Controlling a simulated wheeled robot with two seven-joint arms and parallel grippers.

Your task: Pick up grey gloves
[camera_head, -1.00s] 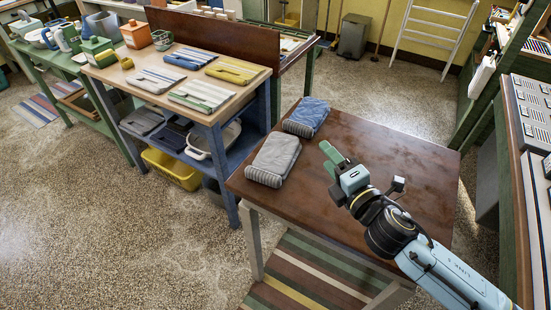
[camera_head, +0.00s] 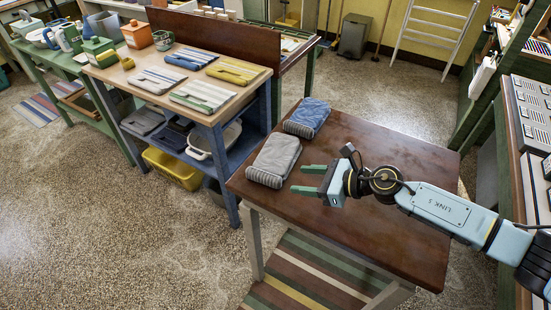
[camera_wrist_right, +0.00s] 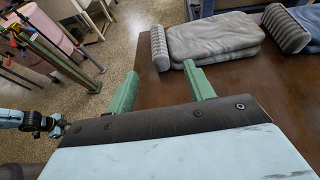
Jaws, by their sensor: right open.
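The grey gloves (camera_head: 274,160) lie as a folded pair with a ribbed cuff at the front left of the brown table. They also show in the right wrist view (camera_wrist_right: 213,38), beyond the fingertips. A blue-grey folded pair (camera_head: 307,117) lies just behind them, and its edge shows at the right of the wrist view (camera_wrist_right: 290,28). My right gripper (camera_head: 303,179) is open and empty above the table, to the right of the grey gloves and apart from them. Its green fingers point left; they also show in the wrist view (camera_wrist_right: 163,87).
The brown table (camera_head: 400,150) is otherwise bare. A blue-framed bench (camera_head: 215,112) with folded striped and yellow items stands to the left, with a yellow bin (camera_head: 172,168) below. A cabinet with drawers (camera_head: 530,110) stands at the right.

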